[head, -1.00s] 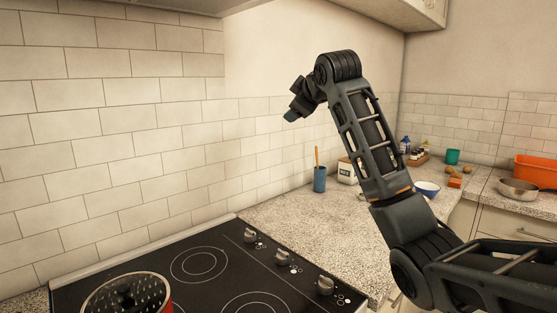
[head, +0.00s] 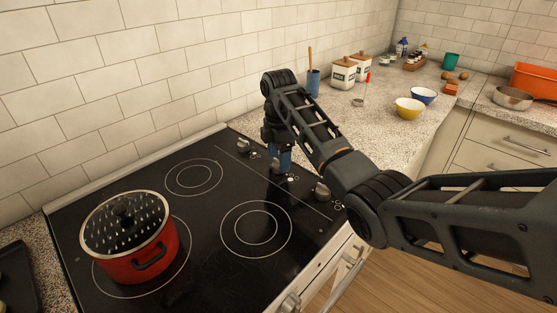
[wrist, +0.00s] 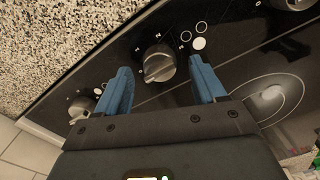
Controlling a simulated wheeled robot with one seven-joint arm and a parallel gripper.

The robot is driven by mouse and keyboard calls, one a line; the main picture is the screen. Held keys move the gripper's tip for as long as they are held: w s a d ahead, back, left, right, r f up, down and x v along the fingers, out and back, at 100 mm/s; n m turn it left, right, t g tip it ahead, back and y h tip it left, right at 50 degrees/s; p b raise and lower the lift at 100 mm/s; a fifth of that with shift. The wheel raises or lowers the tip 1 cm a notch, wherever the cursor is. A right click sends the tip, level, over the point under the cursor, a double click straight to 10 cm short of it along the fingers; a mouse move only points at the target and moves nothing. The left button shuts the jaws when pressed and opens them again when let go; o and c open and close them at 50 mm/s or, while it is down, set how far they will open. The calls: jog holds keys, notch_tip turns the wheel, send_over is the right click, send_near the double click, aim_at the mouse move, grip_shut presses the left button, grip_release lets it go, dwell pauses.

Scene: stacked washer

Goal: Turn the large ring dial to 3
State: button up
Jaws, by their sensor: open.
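Three grey knobs line the right side of the black cooktop. In the head view the far knob (head: 243,146) and near knob (head: 322,191) show; the middle one is mostly hidden by my gripper (head: 281,160). In the wrist view the middle knob (wrist: 158,64) sits between the blue fingertips of my gripper (wrist: 160,70), with clear gaps on both sides. My gripper is open and points down at it. Small marks ring this knob, and circles, one filled white, lie beside it. Its exact setting is too small to read. Another knob (wrist: 82,107) lies left of the fingers.
A red pot (head: 135,250) with a perforated lid stands on the left of the cooktop (head: 200,290). A blue utensil cup (head: 313,84), canisters (head: 343,74) and bowls (head: 410,107) stand on the counter behind. The front right burner area is clear.

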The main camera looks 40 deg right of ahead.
jog(key=shift+f, duration=0.9)
jog(key=shift+c, duration=0.2)
jog(key=c, duration=1)
